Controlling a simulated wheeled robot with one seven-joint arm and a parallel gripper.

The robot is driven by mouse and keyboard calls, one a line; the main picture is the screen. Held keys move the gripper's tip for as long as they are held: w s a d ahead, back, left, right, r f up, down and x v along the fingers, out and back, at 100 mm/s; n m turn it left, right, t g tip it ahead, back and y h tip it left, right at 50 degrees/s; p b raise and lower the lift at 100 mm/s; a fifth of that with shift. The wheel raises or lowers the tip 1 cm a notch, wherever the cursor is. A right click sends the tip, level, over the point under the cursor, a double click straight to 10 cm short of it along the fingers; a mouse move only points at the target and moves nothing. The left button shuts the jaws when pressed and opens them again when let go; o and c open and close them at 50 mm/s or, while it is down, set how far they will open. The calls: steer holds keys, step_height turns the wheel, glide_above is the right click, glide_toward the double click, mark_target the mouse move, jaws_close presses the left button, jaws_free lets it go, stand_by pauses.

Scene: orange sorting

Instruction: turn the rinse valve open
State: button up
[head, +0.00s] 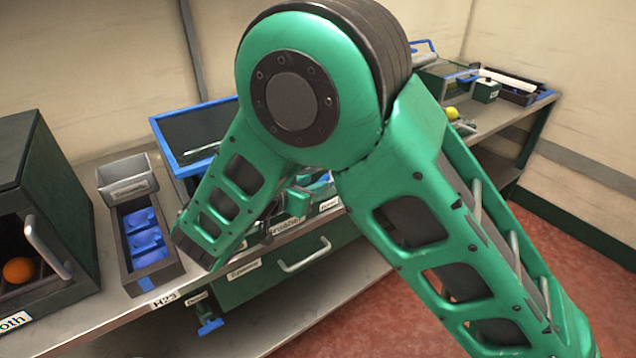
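A blue valve handle (209,326) hangs on a short stem below the front edge of the bench, left of the green drawer. A small label sits just above it, too small to read, so I cannot tell for sure that this is the rinse valve. Nothing touches the handle in this view. My green arm fills the middle of the picture, its front link reaching down and left over the bench, above the handle.
A dark cabinet (50,185) with an orange (18,270) inside stands at left. Beside it are a grey bin (126,187) and a dark tray (172,272) with blue pieces. A blue-rimmed basin (180,162) stands behind my arm. A green drawer (235,290) is below the bench.

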steer(key=shift+x, duration=1.4)
jaws_close()
